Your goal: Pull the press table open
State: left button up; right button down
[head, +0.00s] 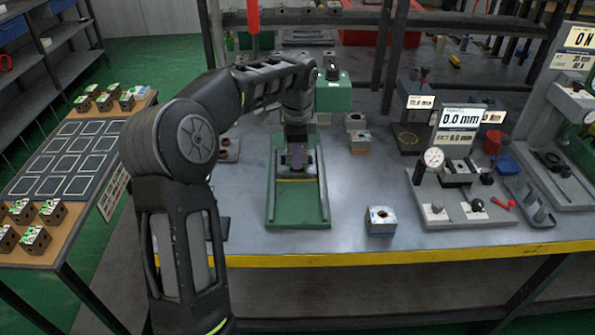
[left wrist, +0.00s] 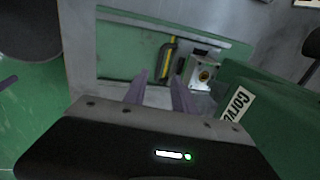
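The green press stands on the bench, with its head (head: 333,95) partly behind my left arm and its green base (head: 298,212) reaching toward the front edge. The bar also shows in the left wrist view (left wrist: 168,57). A valve block (left wrist: 203,72) sits beside it, on the press-head side. My left gripper (head: 296,166) hangs above the table near the bar. Its fingers (left wrist: 159,78) are apart and empty. Contact with the bar cannot be told. My right gripper is not in view.
A loose block (head: 380,220) stands right of the press base, and another (head: 358,142) stands behind it. A gauge stand (head: 455,190) is further right. A side table (head: 40,252) at left holds several blocks. Bare bench lies around the loose block.

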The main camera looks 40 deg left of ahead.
aim_at(297, 176)
pick_arm(q)
jog(key=f, duration=0.5)
jog(key=w+f, duration=0.1)
jog(key=f, duration=0.1)
jog(key=shift+a+f, duration=0.2)
jog(key=shift+a, duration=0.2)
jog(key=shift+c, duration=0.4)
grip_shut()
dwell(0.6)
